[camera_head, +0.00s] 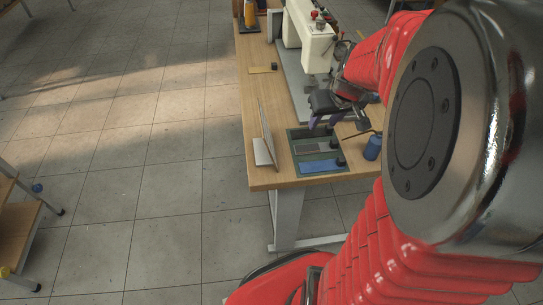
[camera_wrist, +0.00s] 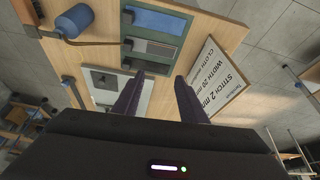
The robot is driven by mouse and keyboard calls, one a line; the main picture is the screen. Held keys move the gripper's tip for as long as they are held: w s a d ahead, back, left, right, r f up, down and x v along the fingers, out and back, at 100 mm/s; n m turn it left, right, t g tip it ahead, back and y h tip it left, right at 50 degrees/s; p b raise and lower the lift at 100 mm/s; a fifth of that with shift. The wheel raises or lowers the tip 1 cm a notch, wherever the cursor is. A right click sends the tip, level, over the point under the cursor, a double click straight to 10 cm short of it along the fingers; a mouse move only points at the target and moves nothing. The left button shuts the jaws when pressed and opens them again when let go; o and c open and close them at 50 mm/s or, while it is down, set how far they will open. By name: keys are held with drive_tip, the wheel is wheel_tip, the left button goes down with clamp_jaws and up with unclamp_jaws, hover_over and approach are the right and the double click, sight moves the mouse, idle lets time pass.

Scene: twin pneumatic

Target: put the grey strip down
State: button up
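The grey strip (camera_head: 312,147) lies in the middle compartment of a dark green tray (camera_head: 291,136) on the table. It also shows in the wrist view (camera_wrist: 152,49), flat in the tray. My gripper (camera_head: 324,122) is just beyond the tray's far edge in the head view, above the table. In the wrist view its two purple fingers (camera_wrist: 160,76) stand apart with nothing visible between them. The grey strip lies ahead of the fingertips, apart from them.
A blue strip (camera_head: 320,167) lies in the tray's nearest compartment. A blue bottle (camera_head: 372,148) stands right of the tray, and an upright sign (camera_head: 266,138) left of it. The white sewing machine (camera_head: 310,38) stands behind. The table's left side (camera_head: 262,95) is mostly clear.

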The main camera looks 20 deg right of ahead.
drive_tip(key=s+a+r, duration=0.3)
drive_tip(key=s+a, duration=0.1)
drive_tip(key=a, duration=0.3)
drive_tip(key=s+a+r+n, duration=0.1)
drive_tip(key=s+a+r, duration=0.2)
drive_tip(key=a, duration=0.4)
drive_tip(key=s+a+r+n+y, duration=0.1)
drive_tip(key=s+a+r, duration=0.2)
drive_tip(key=s+a, duration=0.2)
drive_tip(key=a, duration=0.2)
drive_tip(key=shift+s+a+t, duration=0.35)
drive_tip(key=shift+t, duration=0.05)
